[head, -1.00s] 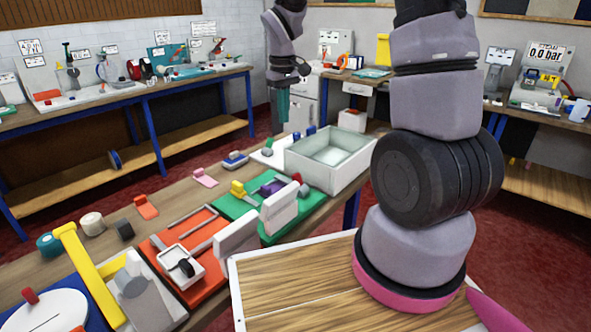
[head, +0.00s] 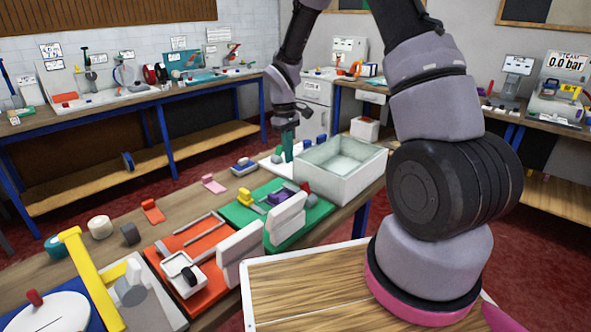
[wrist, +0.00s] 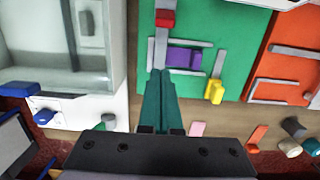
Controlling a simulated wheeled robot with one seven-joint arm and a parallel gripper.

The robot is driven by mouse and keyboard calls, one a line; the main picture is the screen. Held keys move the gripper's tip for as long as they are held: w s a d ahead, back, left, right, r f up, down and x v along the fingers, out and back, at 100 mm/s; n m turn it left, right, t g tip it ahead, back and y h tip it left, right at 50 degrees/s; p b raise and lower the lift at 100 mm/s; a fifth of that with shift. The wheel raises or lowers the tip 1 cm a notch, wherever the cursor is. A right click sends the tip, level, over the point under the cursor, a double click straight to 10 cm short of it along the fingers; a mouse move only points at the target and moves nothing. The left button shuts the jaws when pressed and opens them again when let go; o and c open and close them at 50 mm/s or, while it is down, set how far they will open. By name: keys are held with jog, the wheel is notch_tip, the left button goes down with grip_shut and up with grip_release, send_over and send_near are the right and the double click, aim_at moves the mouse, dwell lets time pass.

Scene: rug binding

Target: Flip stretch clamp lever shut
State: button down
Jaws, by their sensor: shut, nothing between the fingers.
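A green board (head: 234,214) lies on the bench, with a purple block (wrist: 184,58) set between grey rails. A yellow upright piece (wrist: 214,91) stands beside the block. A red-tipped part (wrist: 165,18) on a pale bar stands near the board's edge; the red tip also shows in the head view (head: 306,188). I cannot tell for certain which of these is the stretch clamp lever. My gripper (head: 288,152) has teal fingers pressed together, pointing down and empty. In the wrist view its fingertips (wrist: 159,74) appear near the lower end of the pale bar; no contact can be made out.
A white open bin (head: 335,185) stands right of my gripper. A white board (head: 270,166) with blue and green knobs lies behind it. An orange board (head: 205,292) and a tall yellow bar (head: 88,275) are nearer the front. Upright white panels line the bench's front edge.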

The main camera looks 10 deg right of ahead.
jog(key=f, duration=0.8)
jog(key=shift+s+d+f, duration=0.2)
jog(key=shift+s, duration=0.2)
jog(key=shift+s+d+r, duration=0.15)
jog(key=shift+s+d, duration=0.25)
jog(key=shift+s, duration=0.2)
jog(key=shift+s+d+r, duration=0.1)
jog(key=shift+s+d, duration=0.3)
jog(key=shift+s, duration=0.15)
jog(key=shift+s+d+r, duration=0.2)
jog(key=shift+s+d, duration=0.05)
jog(key=shift+s, duration=0.1)
